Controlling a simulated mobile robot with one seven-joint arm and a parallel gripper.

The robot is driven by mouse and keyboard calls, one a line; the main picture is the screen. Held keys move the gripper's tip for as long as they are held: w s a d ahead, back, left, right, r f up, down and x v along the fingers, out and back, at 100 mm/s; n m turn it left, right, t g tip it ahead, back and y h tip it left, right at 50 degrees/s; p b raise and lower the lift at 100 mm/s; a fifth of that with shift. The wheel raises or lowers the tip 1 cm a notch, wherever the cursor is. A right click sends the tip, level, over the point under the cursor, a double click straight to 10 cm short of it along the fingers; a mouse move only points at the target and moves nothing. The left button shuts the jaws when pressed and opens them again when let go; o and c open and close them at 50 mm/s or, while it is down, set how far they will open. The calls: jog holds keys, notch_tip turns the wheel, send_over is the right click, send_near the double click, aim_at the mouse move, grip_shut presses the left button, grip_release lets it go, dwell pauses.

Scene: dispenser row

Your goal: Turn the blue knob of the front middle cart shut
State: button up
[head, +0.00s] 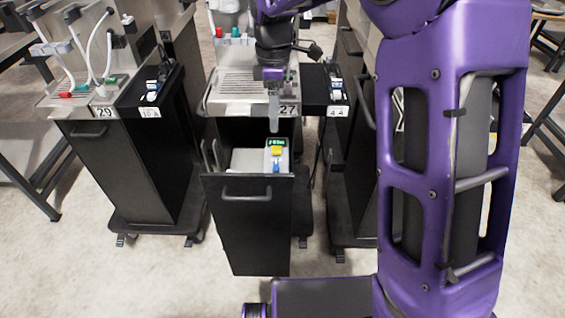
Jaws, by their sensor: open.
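The middle cart (240,107) is black with a metal drip tray on top and a "27" label. Its front drawer (245,225) is pulled out. Inside is a pale box with a small green display, a yellow part (276,151) and, just below that, a small blue part (276,167) that looks like the blue knob. How far the knob is turned is too small to tell. My gripper (274,125) points down in front of the cart's top, above the box in the picture and apart from the knob. Its fingers show nearly edge-on, with nothing seen between them.
A left cart (105,165) labelled "29" carries white tubes and red and green parts. Dark side shelves (150,112) and (338,110) hold small white and blue items. The drawer handle (246,196) sticks out in front. My purple arm covers the right side. Floor at front left is clear.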

aim_at(276, 165)
notch_tip(276, 165, down, 17)
jog(key=b, duration=0.2)
jog(key=shift+b, duration=0.4)
grip_shut()
